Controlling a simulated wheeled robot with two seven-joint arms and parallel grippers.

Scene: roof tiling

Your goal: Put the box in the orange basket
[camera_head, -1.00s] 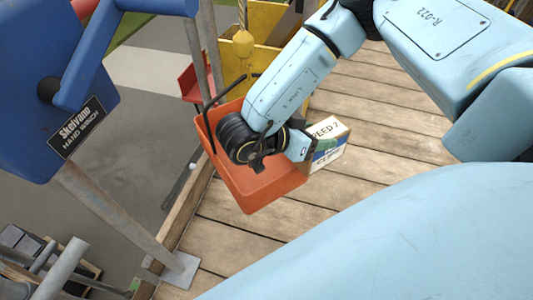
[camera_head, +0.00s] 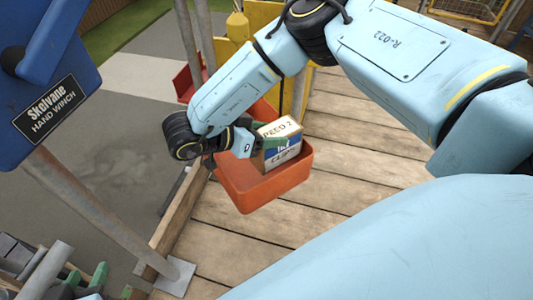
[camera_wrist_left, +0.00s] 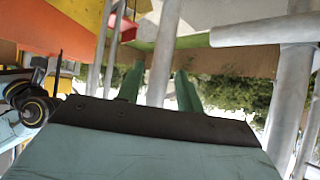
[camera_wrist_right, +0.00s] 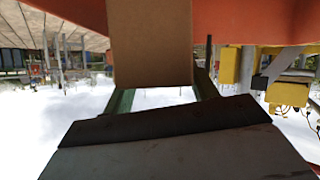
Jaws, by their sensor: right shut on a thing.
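The box (camera_head: 280,153), cardboard with white, blue and green print, is held by my right gripper (camera_head: 268,143). It is over the opening of the orange basket (camera_head: 262,192) in the head view. I cannot tell whether it touches the basket floor. In the right wrist view the box (camera_wrist_right: 150,42) shows as a plain brown face at the fingers, with the orange basket (camera_wrist_right: 245,22) beside it. My left gripper (camera_head: 86,281) is at the lower left of the head view, away from the basket. Its green fingers stand apart and empty in the left wrist view (camera_wrist_left: 158,92).
A blue hand winch (camera_head: 50,85) on grey poles stands at the left. A wooden edge board (camera_head: 180,215) borders the plank deck (camera_head: 350,205). A yellow hook block (camera_head: 238,27) hangs behind the basket. The planks right of the basket are clear.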

